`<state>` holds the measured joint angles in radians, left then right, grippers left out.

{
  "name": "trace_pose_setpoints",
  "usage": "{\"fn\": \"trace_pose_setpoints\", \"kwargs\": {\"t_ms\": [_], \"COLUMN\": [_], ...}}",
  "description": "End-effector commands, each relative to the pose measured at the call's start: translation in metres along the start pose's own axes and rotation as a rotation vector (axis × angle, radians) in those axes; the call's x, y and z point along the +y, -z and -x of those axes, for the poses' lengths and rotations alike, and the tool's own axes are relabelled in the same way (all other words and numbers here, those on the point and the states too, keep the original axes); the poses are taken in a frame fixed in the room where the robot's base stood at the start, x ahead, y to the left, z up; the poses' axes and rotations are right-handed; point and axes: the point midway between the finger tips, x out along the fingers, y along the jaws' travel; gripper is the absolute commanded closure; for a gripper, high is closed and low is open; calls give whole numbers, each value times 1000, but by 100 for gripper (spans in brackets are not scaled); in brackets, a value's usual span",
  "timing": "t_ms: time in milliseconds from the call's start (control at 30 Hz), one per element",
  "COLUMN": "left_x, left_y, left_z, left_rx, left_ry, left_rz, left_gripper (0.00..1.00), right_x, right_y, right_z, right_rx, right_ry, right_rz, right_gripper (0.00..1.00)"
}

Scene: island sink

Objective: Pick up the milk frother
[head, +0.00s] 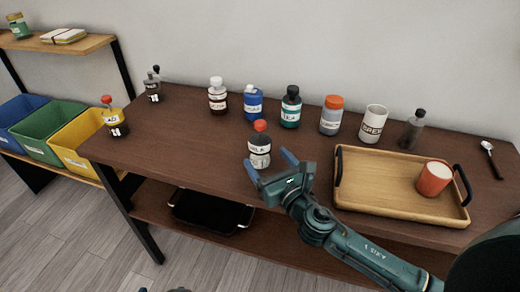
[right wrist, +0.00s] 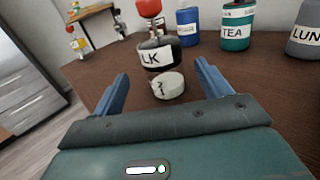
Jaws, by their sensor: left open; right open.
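A dark container with a red top and a white label that seems to read MILK (head: 259,146) stands upright near the front edge of the brown table; I take it as the milk frother. In the right wrist view the milk frother (right wrist: 158,50) shows its red top, dark body and a pale lower part. My right gripper (head: 268,167) is open and empty at the table's front edge.
A wooden tray (head: 385,215) with an orange cup (head: 434,178) lies right of my gripper. Several labelled jars, including a blue one (head: 253,103) and a teal one (head: 291,107), stand behind the frother. The table left of the frother is mostly clear.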

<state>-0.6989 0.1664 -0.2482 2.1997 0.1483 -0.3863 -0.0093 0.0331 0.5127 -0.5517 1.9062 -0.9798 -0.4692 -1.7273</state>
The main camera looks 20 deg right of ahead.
Motion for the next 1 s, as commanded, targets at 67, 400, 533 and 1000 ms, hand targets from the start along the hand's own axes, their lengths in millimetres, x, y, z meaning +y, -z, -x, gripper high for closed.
{"fn": "trace_pose_setpoints", "kwargs": {"t_ms": [67,400,533,1000], "left_x": [0,0,0,1], "left_y": [0,3,4,0], "left_z": [0,-3,-3,-2], "left_rx": [0,7,8,1], "left_ry": [-1,-2,-2,-2], "left_rz": [0,-2,-3,1], "left_gripper": [33,33,33,33], "right_x": [0,-4,-4,-4], "right_y": [0,-1,-1,-1], "right_z": [-4,-49,-56,-55], "right_rx": [-1,-1,0,0], "right_ry": [-1,0,0,0], "right_rz": [1,-1,1,0], "right_gripper": [23,23,23,45]}}
